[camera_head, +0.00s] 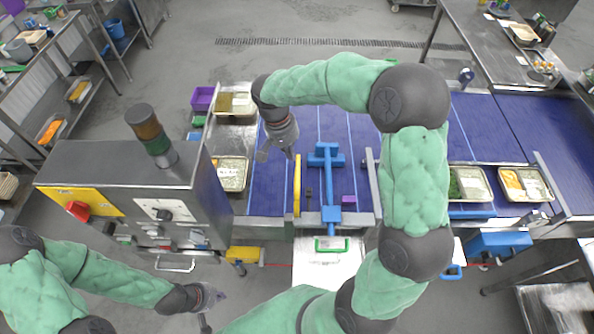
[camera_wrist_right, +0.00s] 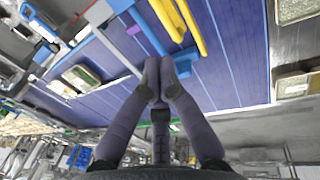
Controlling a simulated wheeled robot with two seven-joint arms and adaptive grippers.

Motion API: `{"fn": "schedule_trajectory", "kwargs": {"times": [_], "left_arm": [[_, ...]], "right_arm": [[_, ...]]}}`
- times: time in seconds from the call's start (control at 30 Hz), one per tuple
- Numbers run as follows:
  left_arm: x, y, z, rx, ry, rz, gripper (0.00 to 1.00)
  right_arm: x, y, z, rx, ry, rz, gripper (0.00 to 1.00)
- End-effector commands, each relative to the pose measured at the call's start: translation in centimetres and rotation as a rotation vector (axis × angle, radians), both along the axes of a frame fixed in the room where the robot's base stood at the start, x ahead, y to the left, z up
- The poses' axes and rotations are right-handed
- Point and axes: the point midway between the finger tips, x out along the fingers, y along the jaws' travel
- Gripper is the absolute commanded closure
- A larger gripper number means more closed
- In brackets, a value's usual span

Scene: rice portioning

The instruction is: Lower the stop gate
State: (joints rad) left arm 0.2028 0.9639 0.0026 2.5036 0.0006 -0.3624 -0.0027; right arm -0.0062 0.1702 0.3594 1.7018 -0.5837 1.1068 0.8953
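A blue T-shaped frame (camera_head: 328,185) stands over the blue conveyor belt, with a yellow bar (camera_head: 297,186) to its left and a grey bar (camera_head: 372,182) to its right. Which of these is the stop gate, I cannot tell for certain. In the right wrist view the blue frame (camera_wrist_right: 148,32) and yellow bar (camera_wrist_right: 190,22) lie just beyond my fingertips. My right gripper (camera_head: 277,152) hangs over the belt, left of the blue frame's top; its fingers meet in the wrist view (camera_wrist_right: 160,78), with nothing seen between them. My left gripper (camera_head: 212,300) is low at the left, away from the belt.
A grey machine cabinet (camera_head: 115,165) with a signal lamp (camera_head: 148,130) stands left of the belt. Food trays (camera_head: 232,174) lie beside it, and more trays (camera_head: 470,183) lie at the right. A small purple block (camera_head: 349,200) is near the frame. My right forearm covers part of the belt.

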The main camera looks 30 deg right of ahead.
Motion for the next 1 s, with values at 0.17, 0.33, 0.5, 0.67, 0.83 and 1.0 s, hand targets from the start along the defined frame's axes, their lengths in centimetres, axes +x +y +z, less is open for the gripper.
{"fn": "schedule_trajectory", "kwargs": {"times": [0.17, 0.33, 0.5, 0.67, 0.83, 1.0], "left_arm": [[0.0, 0.0, 0.6, 0.0, 0.0, 0.0, 1.0], [0.0, 0.0, 1.0, 0.0, -0.001, 0.0, 1.0], [0.0, 0.0, 1.6, 0.0, -0.001, 0.0, 1.0], [0.0, 0.0, 1.8, 0.0, -0.001, 0.0, 1.0], [0.0, 0.0, 1.9, 0.0, -0.001, 0.0, 1.0], [0.0, 0.0, 1.9, 0.0, -0.001, 0.0, 1.0]], "right_arm": [[-0.5, -0.6, -3.4, 0.001, 0.005, -0.001, 1.0], [-0.8, -1.1, -6.5, 0.0, 0.006, 0.0, 1.0], [-1.1, -1.5, -8.9, 0.003, 0.004, 0.0, 1.0], [-1.1, -1.7, -10.2, 0.001, 0.0, 0.001, 1.0], [-1.1, -1.8, -10.7, 0.001, 0.0, 0.001, 1.0], [-1.1, -1.8, -10.7, 0.002, -0.001, 0.001, 1.0]]}}
